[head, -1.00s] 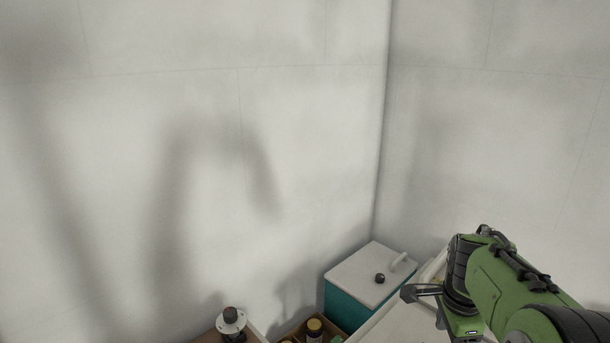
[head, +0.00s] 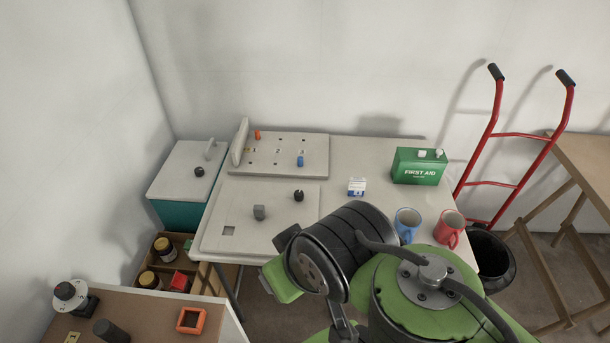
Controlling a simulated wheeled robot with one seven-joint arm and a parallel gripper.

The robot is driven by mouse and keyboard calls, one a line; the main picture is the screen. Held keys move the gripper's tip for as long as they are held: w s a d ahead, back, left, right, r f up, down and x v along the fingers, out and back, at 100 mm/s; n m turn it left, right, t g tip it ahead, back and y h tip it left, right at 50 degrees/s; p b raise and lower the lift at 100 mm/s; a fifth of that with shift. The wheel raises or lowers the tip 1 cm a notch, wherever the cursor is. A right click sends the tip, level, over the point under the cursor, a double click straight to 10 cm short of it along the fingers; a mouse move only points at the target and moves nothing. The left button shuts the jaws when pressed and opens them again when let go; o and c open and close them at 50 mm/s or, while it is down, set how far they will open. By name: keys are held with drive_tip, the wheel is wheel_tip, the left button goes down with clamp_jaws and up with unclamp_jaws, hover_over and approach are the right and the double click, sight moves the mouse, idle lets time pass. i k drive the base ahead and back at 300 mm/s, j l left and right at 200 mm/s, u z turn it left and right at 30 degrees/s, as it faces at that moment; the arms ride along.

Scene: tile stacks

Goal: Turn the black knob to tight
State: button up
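Several black knobs are in the head view. One small black knob (head: 298,195) stands on the front grey board (head: 285,222) on the table. Another black knob (head: 199,171) is on the lid of the teal box (head: 180,215) at the left. A black-topped knob on a white disc (head: 70,291) stands on the brown table at the lower left. No tight marking can be read on any of them. My gripper (head: 283,278) is in front of the table, right of the teal box and apart from the knobs. Its fingers are not clearly visible.
The white table (head: 382,165) also bears a second board (head: 318,165) with pegs, a green first aid box (head: 420,166), a blue mug (head: 407,224) and a red mug (head: 450,229). A red hand truck (head: 497,150) stands at the right. A crate of jars (head: 172,262) is at the left.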

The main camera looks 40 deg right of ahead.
sight(299, 196)
drive_tip(key=z, duration=0.85)
